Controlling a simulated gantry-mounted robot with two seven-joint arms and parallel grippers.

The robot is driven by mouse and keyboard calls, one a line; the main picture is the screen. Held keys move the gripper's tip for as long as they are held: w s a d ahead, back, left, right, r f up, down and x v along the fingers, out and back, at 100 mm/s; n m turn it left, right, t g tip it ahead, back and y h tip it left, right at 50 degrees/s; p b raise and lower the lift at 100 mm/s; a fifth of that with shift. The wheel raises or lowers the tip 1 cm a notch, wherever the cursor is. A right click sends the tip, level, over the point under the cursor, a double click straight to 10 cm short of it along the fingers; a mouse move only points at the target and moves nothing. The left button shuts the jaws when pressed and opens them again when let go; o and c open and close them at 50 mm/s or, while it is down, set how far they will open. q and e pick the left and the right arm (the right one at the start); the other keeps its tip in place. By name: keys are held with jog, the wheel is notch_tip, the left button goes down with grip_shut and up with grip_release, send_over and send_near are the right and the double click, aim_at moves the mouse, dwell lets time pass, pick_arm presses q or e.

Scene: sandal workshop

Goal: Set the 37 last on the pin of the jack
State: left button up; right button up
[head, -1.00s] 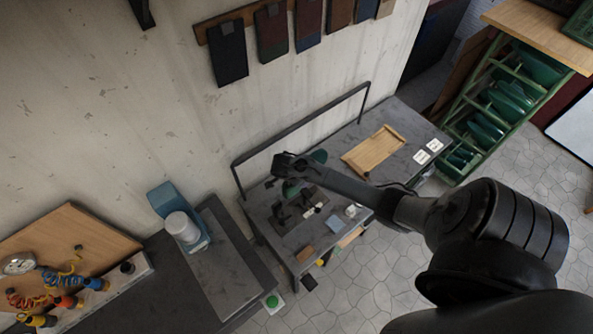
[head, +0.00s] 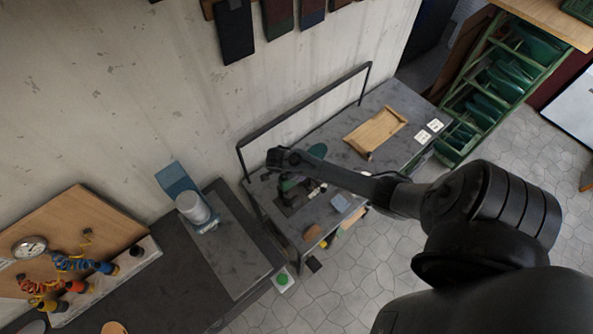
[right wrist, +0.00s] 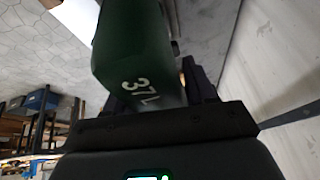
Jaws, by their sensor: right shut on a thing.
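The green last marked 37L (right wrist: 135,50) fills the upper middle of the right wrist view, between the dark fingers of my right gripper (right wrist: 155,100), which is shut on it. In the head view my right gripper (head: 284,160) is above the left part of the grey bench. Green shows beyond the arm (head: 317,151) and just below the gripper; how much of this is the held last I cannot tell. Dark fixture parts, seemingly the jack (head: 288,200), stand on the bench below the gripper, partly hidden by the arm. I cannot make out the pin. My left gripper is not in view.
The grey bench (head: 345,140) has a dark rail along its wall side and a wooden tray (head: 376,131). White cards (head: 428,131) lie right of the tray. A green rack (head: 495,85) holds more green pieces. A second bench with a white cylinder (head: 193,208) stands left.

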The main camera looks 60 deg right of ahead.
jog(key=shift+f+b, duration=3.05)
jog(key=shift+f, duration=0.55)
jog(key=o, duration=1.1)
jog(key=shift+o, duration=0.6)
